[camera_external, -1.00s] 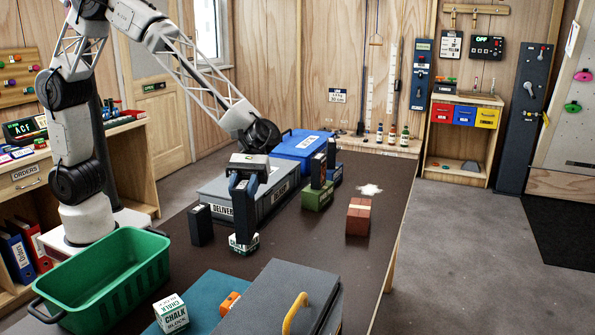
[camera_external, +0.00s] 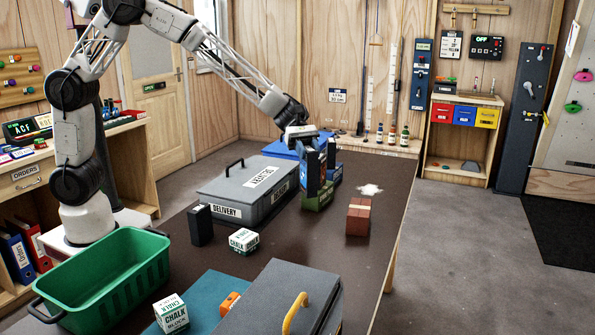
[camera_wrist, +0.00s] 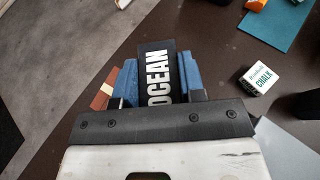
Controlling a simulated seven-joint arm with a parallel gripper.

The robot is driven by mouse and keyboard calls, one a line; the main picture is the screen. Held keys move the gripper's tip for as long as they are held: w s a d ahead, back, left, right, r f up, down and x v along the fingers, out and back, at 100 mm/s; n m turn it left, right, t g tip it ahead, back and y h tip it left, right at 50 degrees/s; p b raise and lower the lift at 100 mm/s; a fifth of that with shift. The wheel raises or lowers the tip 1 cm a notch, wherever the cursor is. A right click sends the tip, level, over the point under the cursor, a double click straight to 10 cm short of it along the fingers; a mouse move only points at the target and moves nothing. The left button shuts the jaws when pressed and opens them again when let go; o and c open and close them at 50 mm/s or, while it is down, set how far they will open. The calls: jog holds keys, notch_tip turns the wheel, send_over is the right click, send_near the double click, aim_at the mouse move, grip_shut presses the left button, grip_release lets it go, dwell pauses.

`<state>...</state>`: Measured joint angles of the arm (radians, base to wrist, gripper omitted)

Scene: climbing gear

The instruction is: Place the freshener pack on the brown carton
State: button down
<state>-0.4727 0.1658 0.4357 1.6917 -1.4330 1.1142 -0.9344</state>
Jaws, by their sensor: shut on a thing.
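The freshener pack is a dark upright block lettered OCEAN (camera_wrist: 157,72), between the two blue fingers in the wrist view. My gripper (camera_external: 315,178) is shut on it, above the green carton (camera_external: 318,201) at the table's middle. The fingers hide much of the pack in the external view, and I cannot tell whether it still touches the green carton. The brown carton (camera_external: 358,218) stands to the right, nearer the table's right edge, with nothing on top. Part of it shows at the left of the fingers in the wrist view (camera_wrist: 102,98).
A blue carton with a dark block (camera_external: 331,154) on it stands just behind. The grey delivery box (camera_external: 228,194) is left of the gripper. A chalk block (camera_external: 244,241), a black block (camera_external: 200,225) and a green basket (camera_external: 122,302) are nearer.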

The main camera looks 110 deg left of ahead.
jog(key=shift+a, duration=1.15)
jog(key=shift+w, duration=0.1)
jog(key=w+a, duration=0.2)
jog(key=w, duration=0.5)
jog(key=w+a+f, duration=0.1)
jog(key=w+a, duration=0.1)
jog(key=w, duration=0.6)
jog(key=shift+a+f, duration=0.2)
jog(key=shift+a, duration=0.2)
jog(key=shift+f, duration=1.9)
